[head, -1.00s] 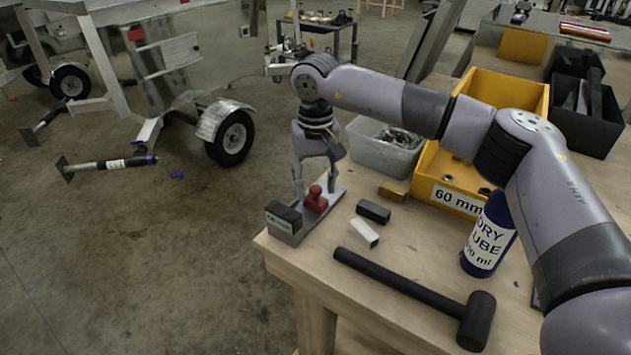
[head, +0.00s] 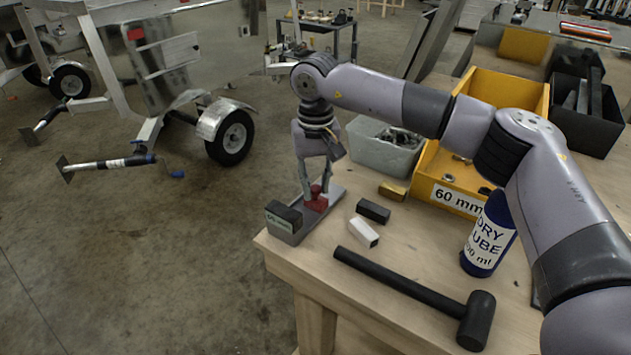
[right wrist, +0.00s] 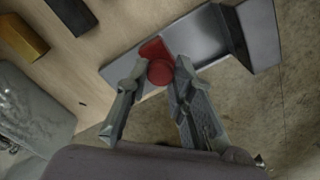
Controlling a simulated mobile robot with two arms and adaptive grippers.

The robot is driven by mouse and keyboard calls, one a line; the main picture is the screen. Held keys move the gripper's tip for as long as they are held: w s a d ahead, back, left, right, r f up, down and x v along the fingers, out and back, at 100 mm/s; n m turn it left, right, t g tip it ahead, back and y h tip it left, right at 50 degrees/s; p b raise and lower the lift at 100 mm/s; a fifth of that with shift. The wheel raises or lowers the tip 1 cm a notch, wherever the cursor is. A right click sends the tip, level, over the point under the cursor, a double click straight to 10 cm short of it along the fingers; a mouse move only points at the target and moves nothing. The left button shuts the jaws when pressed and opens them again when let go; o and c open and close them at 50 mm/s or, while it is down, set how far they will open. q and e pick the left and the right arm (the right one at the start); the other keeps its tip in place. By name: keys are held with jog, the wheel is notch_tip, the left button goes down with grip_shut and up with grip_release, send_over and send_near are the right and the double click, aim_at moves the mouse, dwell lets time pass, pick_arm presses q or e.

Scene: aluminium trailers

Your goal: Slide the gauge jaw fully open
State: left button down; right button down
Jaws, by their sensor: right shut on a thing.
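The gauge (head: 288,236) is a grey metal base at the left corner of the workbench, with a dark upright block at its near end. Its red jaw (right wrist: 153,50) with a round red knob sits partway along the base. My right gripper (head: 314,195) reaches down from above and is shut on the red knob; in the right wrist view its two fingers (right wrist: 150,88) stand on either side of the knob. The fingers partly hide the jaw in the head view. My left gripper is not in view.
Black (head: 373,211), white (head: 364,232) and brass (head: 393,190) blocks lie right of the gauge. The bench edge is close left of the gauge.

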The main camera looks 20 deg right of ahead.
jog(key=shift+w+d, duration=0.6)
jog(key=shift+d, duration=0.2)
jog(key=shift+w+d, duration=0.6)
jog(key=shift+d, duration=0.15)
jog(key=shift+r, duration=0.1)
jog(key=c, duration=1.8)
grip_release()
jog(key=o, duration=0.4)
jog(key=shift+o, duration=0.2)
